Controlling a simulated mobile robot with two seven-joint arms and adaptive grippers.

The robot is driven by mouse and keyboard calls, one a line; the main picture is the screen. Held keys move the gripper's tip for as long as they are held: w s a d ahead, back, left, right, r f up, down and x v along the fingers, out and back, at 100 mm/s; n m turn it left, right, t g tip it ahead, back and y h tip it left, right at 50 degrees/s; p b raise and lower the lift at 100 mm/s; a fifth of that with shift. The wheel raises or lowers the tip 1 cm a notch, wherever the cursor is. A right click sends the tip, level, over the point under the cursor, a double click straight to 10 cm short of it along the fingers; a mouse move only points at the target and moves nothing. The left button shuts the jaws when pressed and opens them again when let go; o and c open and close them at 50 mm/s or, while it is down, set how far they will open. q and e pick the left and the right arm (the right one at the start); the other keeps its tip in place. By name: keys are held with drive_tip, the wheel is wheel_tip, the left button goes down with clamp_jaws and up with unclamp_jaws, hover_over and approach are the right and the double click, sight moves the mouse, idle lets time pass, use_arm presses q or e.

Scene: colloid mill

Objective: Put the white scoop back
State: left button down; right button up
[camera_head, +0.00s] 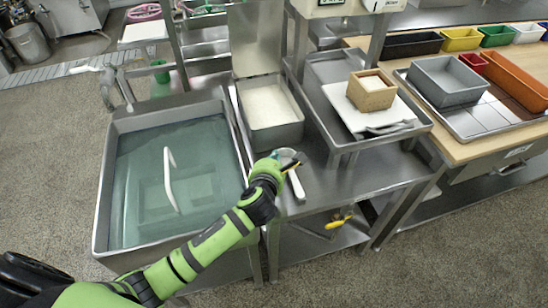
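The white scoop (297,185) is at the front left of the steel table, just in front of the steel bin of white powder (268,107). Its handle points toward the front of the table, and its head is partly hidden by my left gripper. My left gripper (291,164) reaches in from the lower left, with its dark fingers across the scoop near the top of the handle. I cannot tell whether the fingers are closed on it, or whether the scoop touches the table. My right gripper is not in view.
A water-filled sink (103,205) with a white bent rod (170,180) lies to the left. On the right, a steel scale tray (420,118) bears a white board (345,108) and a wooden box (371,92). Further right, colored bins line a wooden bench (460,152).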

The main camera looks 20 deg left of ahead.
use_arm(q)
drive_tip(key=c, duration=1.4)
unclamp_jaws()
drive_tip(key=shift+c, duration=0.2)
drive_tip(key=p+v, duration=0.1)
drive_tip(key=v, duration=1.1)
